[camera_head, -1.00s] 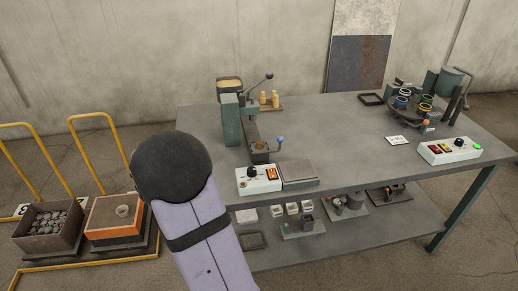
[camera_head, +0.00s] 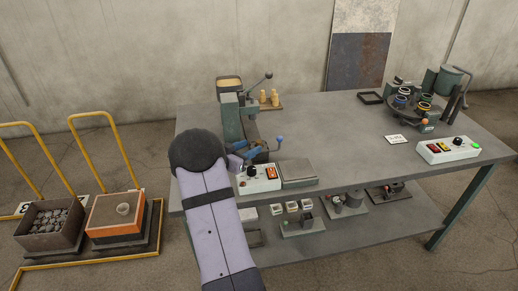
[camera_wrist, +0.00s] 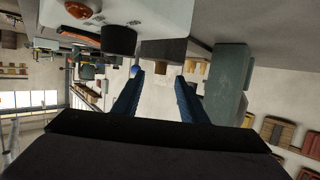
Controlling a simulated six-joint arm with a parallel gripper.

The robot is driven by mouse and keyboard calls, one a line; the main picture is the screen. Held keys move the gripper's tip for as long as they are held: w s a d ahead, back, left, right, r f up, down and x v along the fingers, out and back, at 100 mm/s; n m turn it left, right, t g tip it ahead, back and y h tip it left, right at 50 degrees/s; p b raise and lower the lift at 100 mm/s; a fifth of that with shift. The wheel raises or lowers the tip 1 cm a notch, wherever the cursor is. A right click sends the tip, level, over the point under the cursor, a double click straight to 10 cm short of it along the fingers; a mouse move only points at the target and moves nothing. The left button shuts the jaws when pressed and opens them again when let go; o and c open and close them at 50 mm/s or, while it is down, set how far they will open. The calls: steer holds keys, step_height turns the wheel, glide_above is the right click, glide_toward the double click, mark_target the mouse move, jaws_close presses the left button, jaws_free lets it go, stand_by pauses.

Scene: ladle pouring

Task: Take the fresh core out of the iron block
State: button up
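The iron block (camera_wrist: 165,50) is on the core machine at the left of the bench. In the wrist view it shows as a dark brownish block just beyond my fingertips. In the head view my fingers mostly cover it. I cannot tell whether the fingers touch the block.
The machine's green column (camera_head: 231,118) stands close to my fingers. A blue-knobbed lever (camera_head: 280,138) is just right. A white control box (camera_head: 259,178) and a grey plate (camera_head: 298,172) lie in front. Two tan cores (camera_head: 274,97) stand on a board behind. The bench's middle is clear.

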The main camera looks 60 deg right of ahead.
mark_target(257, 144)
steer(key=shift+p+x, duration=0.65)
steer(key=shift+x, duration=2)
steer(key=shift+f, duration=0.1)
steer(key=shift+a, duration=0.1)
steer(key=shift+c, duration=0.4)
jaws_close()
